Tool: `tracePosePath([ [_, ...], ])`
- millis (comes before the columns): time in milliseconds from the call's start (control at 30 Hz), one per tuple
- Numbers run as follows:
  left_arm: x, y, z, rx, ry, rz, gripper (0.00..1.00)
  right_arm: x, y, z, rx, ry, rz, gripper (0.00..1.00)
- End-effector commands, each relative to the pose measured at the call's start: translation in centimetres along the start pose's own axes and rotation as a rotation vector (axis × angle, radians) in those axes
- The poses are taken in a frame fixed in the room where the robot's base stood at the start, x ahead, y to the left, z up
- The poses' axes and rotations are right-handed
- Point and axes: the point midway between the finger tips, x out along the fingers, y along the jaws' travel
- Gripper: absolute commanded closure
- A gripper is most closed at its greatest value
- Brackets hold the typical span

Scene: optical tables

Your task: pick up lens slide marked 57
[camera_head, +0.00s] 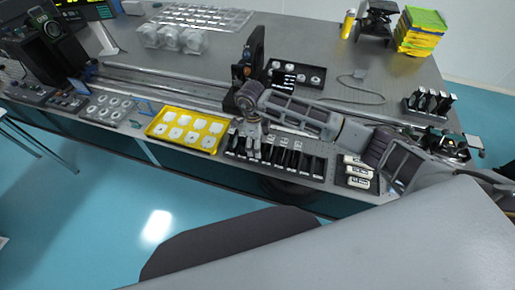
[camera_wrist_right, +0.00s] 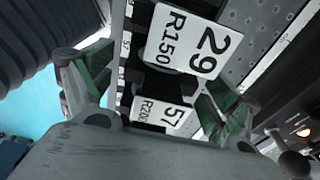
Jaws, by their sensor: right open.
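In the right wrist view the lens slide marked 57 (camera_wrist_right: 160,112) shows a white label reading "57 R200" on a dark body. It appears between the two green-padded fingers of my right gripper (camera_wrist_right: 155,88), which are apart with a gap on both sides. A slide marked 29 R150 (camera_wrist_right: 186,42) stands right beside it. In the head view my right gripper (camera_head: 250,148) points down over the left part of a black rack (camera_head: 230,153) of several dark slides. Labels are too small to read there, and the gripper hides some slides. My left gripper is not in view.
A dark upright mount (camera_head: 256,50) and a black tray (camera_head: 318,79) are behind my right arm. The table's front edge is close.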

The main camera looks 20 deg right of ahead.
Motion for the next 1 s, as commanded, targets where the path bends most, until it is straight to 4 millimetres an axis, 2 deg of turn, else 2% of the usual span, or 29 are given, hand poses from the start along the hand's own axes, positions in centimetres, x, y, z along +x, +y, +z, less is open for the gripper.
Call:
tracePosePath([
  [400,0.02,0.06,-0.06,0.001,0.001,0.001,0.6,0.01,0.0,0.02,0.0,-0.001,0.0,0.11],
  [833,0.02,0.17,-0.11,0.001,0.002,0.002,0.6,0.0,-0.01,0.01,0.0,-0.001,0.0,0.65],
  [1000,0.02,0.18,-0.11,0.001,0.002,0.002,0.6,-0.04,-0.03,0.02,0.0,-0.001,-0.001,0.66],
])
